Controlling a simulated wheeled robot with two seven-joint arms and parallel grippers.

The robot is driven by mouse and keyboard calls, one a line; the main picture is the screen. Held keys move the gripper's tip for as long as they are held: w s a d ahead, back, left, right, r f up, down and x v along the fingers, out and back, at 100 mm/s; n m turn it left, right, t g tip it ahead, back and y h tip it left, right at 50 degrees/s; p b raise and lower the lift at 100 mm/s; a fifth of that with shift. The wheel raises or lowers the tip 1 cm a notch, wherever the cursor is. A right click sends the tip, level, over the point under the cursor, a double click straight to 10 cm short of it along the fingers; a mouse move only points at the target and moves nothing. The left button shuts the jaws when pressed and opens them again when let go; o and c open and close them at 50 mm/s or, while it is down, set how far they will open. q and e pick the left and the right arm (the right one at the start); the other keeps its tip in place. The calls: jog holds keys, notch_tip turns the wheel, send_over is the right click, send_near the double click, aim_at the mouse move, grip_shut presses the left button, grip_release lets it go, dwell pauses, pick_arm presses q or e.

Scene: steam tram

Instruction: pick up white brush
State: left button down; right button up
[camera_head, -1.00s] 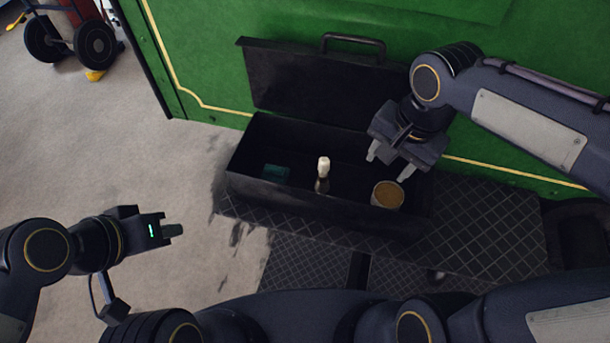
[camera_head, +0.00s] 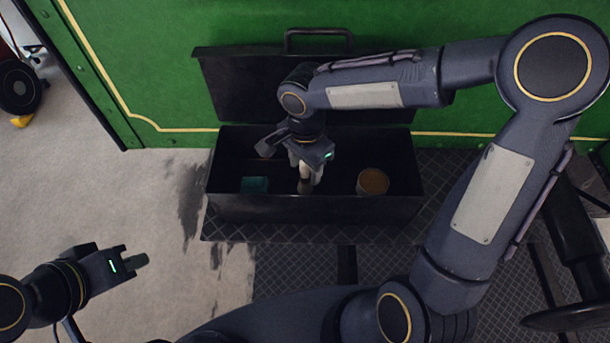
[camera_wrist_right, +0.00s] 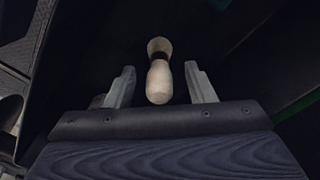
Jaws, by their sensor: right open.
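The white brush (camera_wrist_right: 159,80) stands in the black toolbox (camera_head: 320,209), with a pale rounded handle and a dark band below it. In the head view the brush (camera_head: 305,184) is partly hidden by my right gripper (camera_head: 304,172). My right gripper is open, its fingers reaching down into the box around the brush. In the right wrist view the handle lies between the two fingertips of the gripper (camera_wrist_right: 160,88), with a gap on both sides. My left gripper (camera_head: 131,260) is empty over the floor at left; its jaw opening is not clear.
A round tin (camera_head: 373,182) with a brown top stands in the box to the right. A teal item (camera_head: 255,185) lies at its left. The raised lid (camera_head: 240,85) stands behind, against the green wall (camera_head: 180,60).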

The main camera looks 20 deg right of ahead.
jog(key=shift+f, duration=0.15)
jog(key=c, duration=1.1)
notch_tip(320, 180, up, 10)
grip_shut()
